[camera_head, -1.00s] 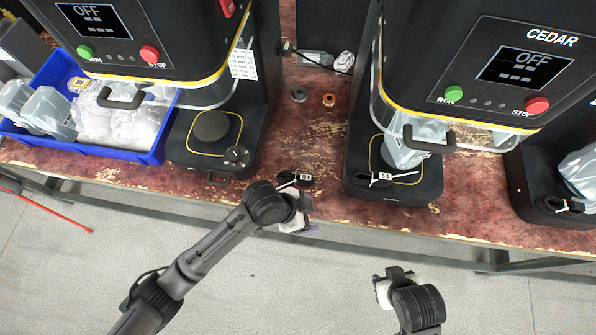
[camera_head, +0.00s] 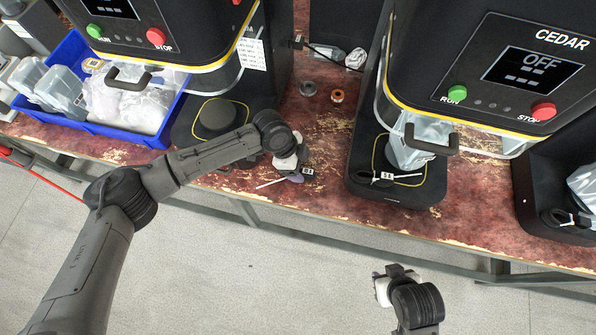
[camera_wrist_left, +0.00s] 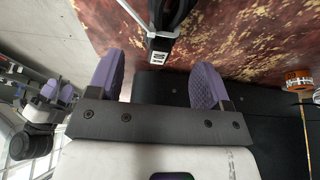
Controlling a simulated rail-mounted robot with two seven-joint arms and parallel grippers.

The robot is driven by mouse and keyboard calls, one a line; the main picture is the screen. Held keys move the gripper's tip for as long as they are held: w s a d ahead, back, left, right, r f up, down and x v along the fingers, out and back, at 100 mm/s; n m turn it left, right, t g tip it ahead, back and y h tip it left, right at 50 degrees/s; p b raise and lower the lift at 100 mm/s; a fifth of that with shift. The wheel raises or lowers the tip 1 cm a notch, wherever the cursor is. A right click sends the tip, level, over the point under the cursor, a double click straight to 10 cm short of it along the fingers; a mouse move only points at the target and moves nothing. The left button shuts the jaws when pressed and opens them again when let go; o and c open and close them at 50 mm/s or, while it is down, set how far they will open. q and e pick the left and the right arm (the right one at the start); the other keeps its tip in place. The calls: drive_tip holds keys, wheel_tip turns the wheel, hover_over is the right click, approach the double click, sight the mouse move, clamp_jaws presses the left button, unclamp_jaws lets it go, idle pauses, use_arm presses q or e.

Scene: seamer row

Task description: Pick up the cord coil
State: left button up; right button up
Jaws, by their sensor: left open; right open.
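A black cord coil (camera_wrist_left: 178,12) with a white tie and a small printed tag lies on the worn red tabletop. In the head view it is mostly hidden under my left gripper, and its tag (camera_head: 309,170) shows. My left gripper (camera_head: 294,176) is open above the coil. In the left wrist view its purple fingers (camera_wrist_left: 157,78) are apart, with the coil and tag ahead of the gap, and nothing is between them. A second tagged black cord coil (camera_head: 375,176) lies on the middle machine's base. My right gripper (camera_head: 381,287) is open and empty, in front of the table.
The middle machine (camera_head: 490,60) stands just right of the coil. A blue crate (camera_head: 130,137) of clear parts is at the left. Another cord coil (camera_head: 557,217) is at far right.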

sight(305, 171)
use_arm(q)
drive_tip(key=shift+b+x, duration=0.5)
drive_tip(key=shift+x, duration=1.8)
drive_tip(key=shift+r, duration=0.1)
drive_tip(key=c, duration=1.1)
